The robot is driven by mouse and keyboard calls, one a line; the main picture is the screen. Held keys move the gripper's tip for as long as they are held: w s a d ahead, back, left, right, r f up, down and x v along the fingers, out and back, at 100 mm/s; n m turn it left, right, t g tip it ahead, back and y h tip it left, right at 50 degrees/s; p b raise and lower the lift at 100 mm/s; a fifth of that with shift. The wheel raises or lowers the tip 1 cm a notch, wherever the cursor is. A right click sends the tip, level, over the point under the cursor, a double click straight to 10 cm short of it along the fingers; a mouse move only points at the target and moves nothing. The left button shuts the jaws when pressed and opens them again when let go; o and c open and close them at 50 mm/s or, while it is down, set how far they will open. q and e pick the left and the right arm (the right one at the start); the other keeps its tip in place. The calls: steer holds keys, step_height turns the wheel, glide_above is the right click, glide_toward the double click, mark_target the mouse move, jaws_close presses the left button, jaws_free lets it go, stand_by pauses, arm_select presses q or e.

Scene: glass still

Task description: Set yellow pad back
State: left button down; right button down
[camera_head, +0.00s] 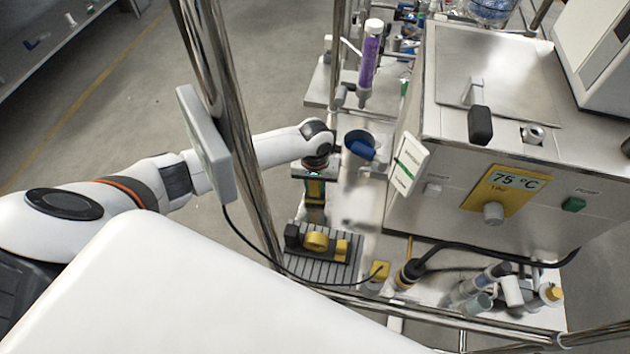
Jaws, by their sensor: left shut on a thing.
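My left gripper (315,200) points down at the end of the white arm, above the far edge of a grey ribbed rack (345,279). It is shut on a small yellow piece, the yellow pad (316,188), mostly hidden between the dark fingers. The rack holds a black block (292,236), a round yellow piece (316,241) and a small yellow block (342,249). I cannot tell whether the held pad touches anything below. My right gripper is not in view.
A blue-lined dark cup (359,146) stands just right of the gripper. A steel heater box (500,190) reading 75 °C fills the right. An upright metal post (232,110) and a thin black cable (262,258) are close to the arm and rack.

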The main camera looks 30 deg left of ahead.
arm_select(q)
steer(key=shift+f, duration=0.55)
stand_by(0.6)
steer(key=c, duration=1)
jaws_free()
step_height(320, 180, up, 12)
steer(key=shift+f+b, duration=0.1)
steer(key=shift+b, duration=0.5)
step_height(320, 180, up, 5)
steer(key=p, duration=0.6)
steer(key=shift+f, duration=0.2)
